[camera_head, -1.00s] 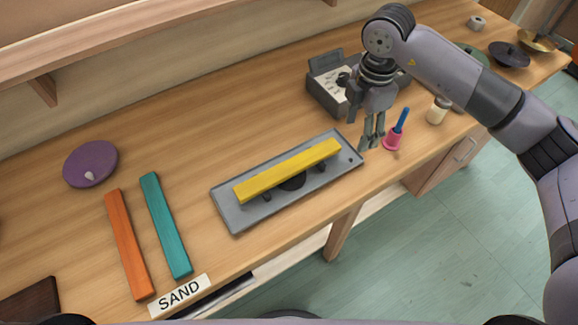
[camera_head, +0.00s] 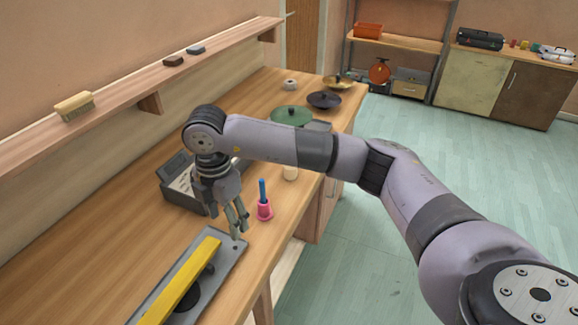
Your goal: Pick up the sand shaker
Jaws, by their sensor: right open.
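My left gripper is out of view.
A yellow bar (camera_head: 180,284) lies over the tray. A grey box with a pale panel (camera_head: 177,190) stands behind my gripper.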

